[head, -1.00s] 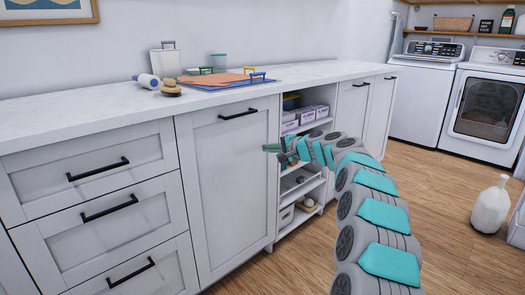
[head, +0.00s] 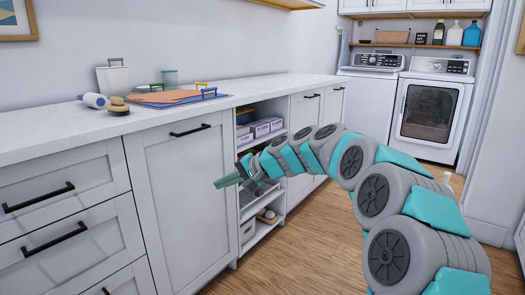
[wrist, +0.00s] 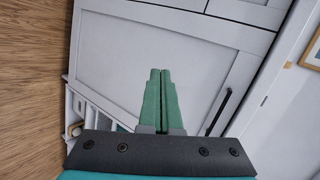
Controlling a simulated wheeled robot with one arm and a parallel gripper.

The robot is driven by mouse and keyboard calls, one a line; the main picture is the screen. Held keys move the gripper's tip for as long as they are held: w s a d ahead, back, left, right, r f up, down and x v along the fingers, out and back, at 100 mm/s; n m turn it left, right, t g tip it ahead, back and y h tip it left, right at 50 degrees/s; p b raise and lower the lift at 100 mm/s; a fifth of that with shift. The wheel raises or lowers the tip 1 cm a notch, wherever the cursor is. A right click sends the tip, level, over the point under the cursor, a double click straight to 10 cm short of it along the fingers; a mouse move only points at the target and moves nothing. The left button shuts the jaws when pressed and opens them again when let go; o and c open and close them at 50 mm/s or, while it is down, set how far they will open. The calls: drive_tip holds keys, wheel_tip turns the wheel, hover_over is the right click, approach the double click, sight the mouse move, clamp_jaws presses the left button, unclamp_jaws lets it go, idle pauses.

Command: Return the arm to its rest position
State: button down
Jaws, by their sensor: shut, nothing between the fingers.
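My gripper (head: 228,181) is at the end of my grey and teal arm, in front of the white cabinets in the head view. Its green fingers point left, towards the tall cabinet door (head: 180,205), and look apart from it. In the wrist view the two fingers of my gripper (wrist: 160,75) lie side by side, shut with nothing between them. The arm is bent and reaches out from the lower right of the head view. It hides part of the open shelves and the cabinets behind.
Open shelves (head: 245,225) hold boxes beside my gripper. A washer (head: 368,100) and dryer (head: 430,115) stand at the back. Wooden floor (head: 300,240) is clear.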

drive_tip(key=s+d+f+n+g+h, duration=0.2)
drive_tip(key=s+d, duration=0.1)
drive_tip(key=s, duration=0.7)
drive_tip(key=s+d+f+n+g+h, duration=0.1)
drive_tip(key=s+d+f+h, duration=0.15)
drive_tip(key=s, duration=0.65)
drive_tip(key=s+d+f+g+h, duration=0.1)
drive_tip(key=s+d+f+h, duration=0.1)
drive_tip(key=s+d, duration=0.5)
drive_tip(key=s+d+f+g+h, duration=0.1)
drive_tip(key=s+d+f, duration=0.4)
drive_tip(key=s, duration=0.7)
drive_tip(key=s+d+f+g+h, duration=0.1)
drive_tip(key=s+d+f+h, duration=0.2)
drive_tip(key=s+d, duration=0.6)
drive_tip(key=shift+s+f+n, duration=0.3)
drive_tip(key=shift+s+f, duration=0.15)
drive_tip(key=shift+s, duration=0.25)
